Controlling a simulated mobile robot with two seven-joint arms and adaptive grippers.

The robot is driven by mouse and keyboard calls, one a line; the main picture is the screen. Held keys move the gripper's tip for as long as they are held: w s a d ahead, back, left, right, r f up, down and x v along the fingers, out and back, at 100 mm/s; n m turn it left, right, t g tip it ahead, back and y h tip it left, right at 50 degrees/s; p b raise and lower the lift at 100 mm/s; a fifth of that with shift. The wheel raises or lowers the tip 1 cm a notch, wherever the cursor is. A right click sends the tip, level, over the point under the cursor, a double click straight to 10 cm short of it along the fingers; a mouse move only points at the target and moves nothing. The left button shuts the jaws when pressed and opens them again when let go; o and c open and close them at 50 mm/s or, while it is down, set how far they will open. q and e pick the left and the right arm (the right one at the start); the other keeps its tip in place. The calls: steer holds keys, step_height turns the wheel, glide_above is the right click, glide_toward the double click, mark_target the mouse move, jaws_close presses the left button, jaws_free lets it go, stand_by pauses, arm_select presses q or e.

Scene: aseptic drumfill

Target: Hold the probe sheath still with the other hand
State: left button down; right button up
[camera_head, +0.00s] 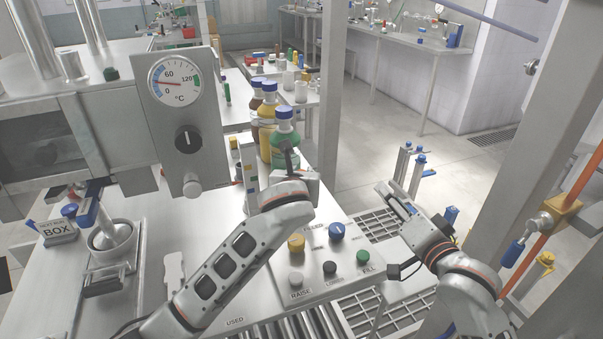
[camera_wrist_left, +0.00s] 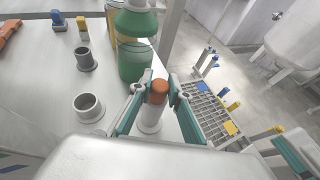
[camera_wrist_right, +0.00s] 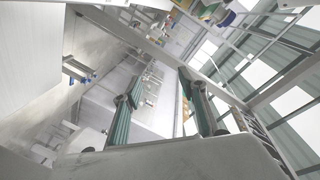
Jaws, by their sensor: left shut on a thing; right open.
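My left gripper (camera_head: 289,162) is beside the green bottle at the back of the steel bench. In the left wrist view its teal fingers (camera_wrist_left: 158,97) are shut on a white upright tube with an orange top (camera_wrist_left: 157,92), which looks like the probe sheath. The tube's lower end is partly hidden, and I cannot tell what it rests in. In the head view my own gripper hides the tube. My right gripper (camera_head: 397,200) is to the right of the control panel, over the grating. In the right wrist view its fingers (camera_wrist_right: 160,90) are apart, with nothing between them.
The green bottle (camera_head: 285,140) stands close behind my left gripper, with amber and yellow bottles nearby. The button panel (camera_head: 318,268) lies between my arms. Two grey cups (camera_wrist_left: 88,107) stand left of the tube. Blue-capped posts (camera_head: 403,160) rise beyond my right gripper.

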steer(key=w+a+f+m+g+y, duration=0.1)
steer(key=w+a+m+g+y, duration=0.1)
steer(key=a+m+g, duration=0.1)
steer(key=w+a+f+m+g+y, duration=0.1)
steer(key=a+f+m+g+y, duration=0.1)
steer(key=m, duration=0.4)
steer(key=w+a+f+m+g+y, duration=0.1)
steer(key=w+a+m+g+y, duration=0.1)
steer(key=a+m+g+y, duration=0.1)
steer(key=shift+w+a+f+m+g, duration=0.15)
steer(key=shift+a+m+g, duration=0.2)
steer(key=shift+a+m, duration=0.2)
steer(key=shift+w+a+m+g, duration=0.15)
steer(key=shift+a+m+g, duration=0.2)
steer(key=shift+a+m, duration=0.15)
steer(key=shift+s+a+r+m+g+y, duration=0.45)
steer(key=shift+a+r+m+g+y, duration=0.15)
steer(key=shift+m+g+y, duration=0.25)
steer(key=shift+x, duration=5.05)
steer(key=c, duration=1.1)
